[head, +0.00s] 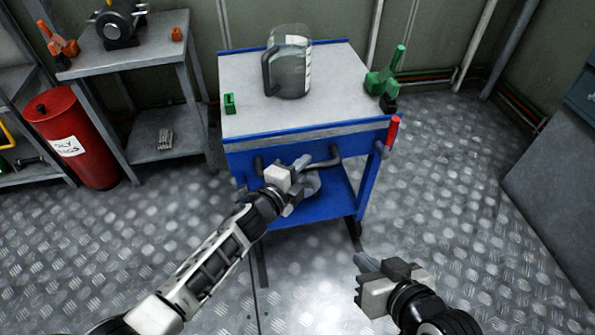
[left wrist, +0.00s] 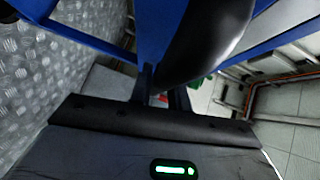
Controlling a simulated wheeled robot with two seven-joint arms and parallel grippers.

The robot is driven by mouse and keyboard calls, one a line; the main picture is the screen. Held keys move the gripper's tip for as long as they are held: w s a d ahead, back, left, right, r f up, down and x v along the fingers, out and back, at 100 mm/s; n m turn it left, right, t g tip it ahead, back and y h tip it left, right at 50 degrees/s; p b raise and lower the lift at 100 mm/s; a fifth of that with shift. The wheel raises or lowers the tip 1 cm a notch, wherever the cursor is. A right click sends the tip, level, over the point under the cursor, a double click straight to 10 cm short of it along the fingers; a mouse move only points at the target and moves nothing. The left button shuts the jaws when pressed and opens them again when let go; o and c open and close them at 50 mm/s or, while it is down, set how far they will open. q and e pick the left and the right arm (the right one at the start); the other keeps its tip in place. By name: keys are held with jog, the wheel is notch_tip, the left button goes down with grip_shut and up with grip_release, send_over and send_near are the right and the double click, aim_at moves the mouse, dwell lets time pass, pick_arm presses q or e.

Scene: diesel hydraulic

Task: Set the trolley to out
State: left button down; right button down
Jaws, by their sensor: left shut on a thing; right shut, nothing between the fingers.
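The trolley (head: 310,134) is blue with a pale grey top and stands upright in the middle of the head view. A dark bar handle (head: 327,159) runs across its near side. My left gripper (head: 304,175) is at this handle and shut on it. In the left wrist view the dark curved handle (left wrist: 207,42) passes close in front of the gripper, with blue trolley frame behind it. The gripped spot is partly hidden by the gripper body. My right gripper (head: 362,268) is shut and empty, above the floor to the right of and nearer than the trolley.
A jug (head: 291,65) and green parts (head: 383,83) sit on the trolley top. A red lever-like grip (head: 393,132) is at its near right corner. A grey shelf bench (head: 130,50) and red drum (head: 72,135) stand left.

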pick_arm(q)
jog(key=shift+s, duration=0.1)
pick_arm(e)
jog(key=shift+s, duration=0.2)
jog(key=shift+f, duration=0.1)
pick_arm(q)
jog(key=c, duration=1.3)
grip_release()
pick_arm(e)
jog(key=shift+s+f, duration=0.1)
pick_arm(q)
jog(key=shift+s+a, duration=0.15)
jog(key=shift+s, duration=0.15)
jog(key=p+v, duration=0.3)
jog(key=v, duration=1.2)
jog(key=shift+s+a+r, duration=0.1)
jog(key=shift+r, duration=0.05)
pick_arm(e)
jog(key=r, duration=0.1)
jog(key=d+r, duration=0.1)
jog(key=r, duration=0.1)
jog(key=shift+s+d+r+h, duration=0.25)
jog(key=shift+s+r+h, duration=0.05)
jog(key=shift+h, duration=0.1)
pick_arm(q)
jog(key=shift+p, duration=0.3)
pick_arm(e)
jog(key=shift+a, duration=0.1)
